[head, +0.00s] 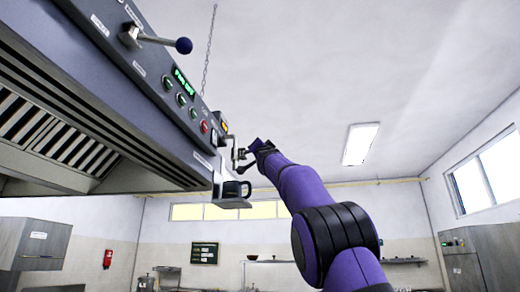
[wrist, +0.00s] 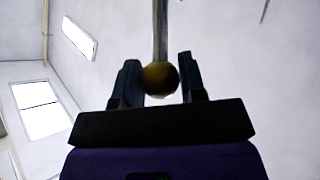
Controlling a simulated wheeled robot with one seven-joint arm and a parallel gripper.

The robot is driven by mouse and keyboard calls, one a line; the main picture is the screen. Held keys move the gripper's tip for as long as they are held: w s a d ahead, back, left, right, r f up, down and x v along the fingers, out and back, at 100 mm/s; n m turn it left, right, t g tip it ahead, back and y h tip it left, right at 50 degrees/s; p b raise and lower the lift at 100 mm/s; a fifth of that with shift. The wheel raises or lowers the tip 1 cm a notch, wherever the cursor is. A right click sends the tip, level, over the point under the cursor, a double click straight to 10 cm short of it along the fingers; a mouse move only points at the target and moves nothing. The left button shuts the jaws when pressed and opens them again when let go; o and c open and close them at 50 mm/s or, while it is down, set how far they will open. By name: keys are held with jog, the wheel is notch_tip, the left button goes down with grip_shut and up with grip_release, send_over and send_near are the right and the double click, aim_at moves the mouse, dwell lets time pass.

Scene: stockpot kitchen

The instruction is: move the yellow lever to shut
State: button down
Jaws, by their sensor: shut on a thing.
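The yellow lever shows in the wrist view as a dark yellow ball knob (wrist: 160,78) on a grey rod (wrist: 160,30) that runs up out of the picture. My gripper (wrist: 158,68) has one finger on each side of the knob and is shut on it. In the head view my gripper (head: 254,150) is at the far end of the grey hood panel, by a small metal bracket. The yellow knob cannot be made out there, and how far the lever is turned cannot be told.
The hood (head: 120,100) fills the upper left. Its panel carries a blue-knobbed lever (head: 184,46), a green display (head: 181,78) and several buttons. A dark mug (head: 232,189) stands on a small shelf (head: 232,204) below my gripper. The air to the right is free.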

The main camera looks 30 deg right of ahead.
jog(key=c, duration=0.7)
grip_release()
jog(key=shift+a, duration=0.1)
jog(key=shift+v, duration=0.8)
jog(key=v, duration=0.9)
jog(key=shift+f, duration=0.1)
